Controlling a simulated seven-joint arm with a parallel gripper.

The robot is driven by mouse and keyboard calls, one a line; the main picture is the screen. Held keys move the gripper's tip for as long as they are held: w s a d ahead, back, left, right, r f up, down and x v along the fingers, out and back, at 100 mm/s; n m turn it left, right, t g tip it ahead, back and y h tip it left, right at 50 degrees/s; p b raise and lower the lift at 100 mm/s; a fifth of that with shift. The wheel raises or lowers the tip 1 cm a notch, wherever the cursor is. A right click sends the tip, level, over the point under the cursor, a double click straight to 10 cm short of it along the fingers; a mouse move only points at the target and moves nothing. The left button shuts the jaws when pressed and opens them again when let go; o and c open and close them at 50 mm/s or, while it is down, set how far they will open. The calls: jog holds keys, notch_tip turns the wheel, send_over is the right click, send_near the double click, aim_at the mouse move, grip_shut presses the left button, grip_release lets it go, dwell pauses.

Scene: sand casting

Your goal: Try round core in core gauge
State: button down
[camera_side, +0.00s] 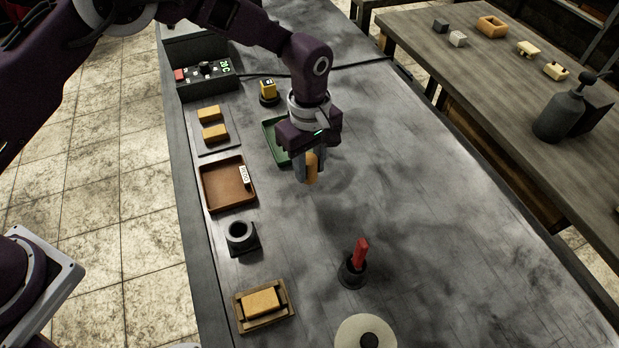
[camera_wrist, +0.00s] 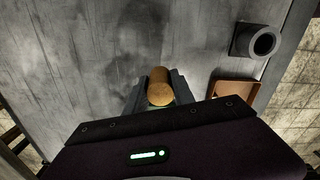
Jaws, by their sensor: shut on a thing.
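My gripper (camera_side: 309,168) is shut on the round core (camera_side: 312,168), a tan-orange cylinder held upright above the bench. In the wrist view the round end of the core (camera_wrist: 160,92) shows between the two grey fingers (camera_wrist: 158,95). The core gauge, a dark block with a grey ring around a round hole (camera_side: 240,235), stands on the bench at the left, apart from the core. The gauge also shows in the wrist view (camera_wrist: 255,42) at the upper right, its hole empty.
A brown tray (camera_side: 205,202) with a white label lies beside the gauge. A green tray (camera_side: 270,138) is partly hidden behind my gripper. A wooden frame (camera_side: 287,313) holds a tan block. A dark holder (camera_side: 351,277) has a red-handled tool. The bench right of my gripper is clear.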

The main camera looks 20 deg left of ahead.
jog(key=r, duration=0.3)
jog(key=s+r, duration=0.1)
jog(key=shift+s+a+r, duration=0.1)
jog(key=shift+a+r, duration=0.15)
jog(key=shift+r, duration=0.1)
jog(key=s+a, duration=0.3)
jog(key=s, duration=0.4)
jog(key=s+a+r, duration=0.1)
jog(key=s+a, duration=0.3)
jog(key=s, duration=0.3)
jog(key=shift+s+r, duration=0.3)
jog(key=shift+s, duration=0.05)
jog(key=shift+f, duration=3.15)
jog(key=shift+f, duration=0.45)
jog(key=shift+r, duration=1.6)
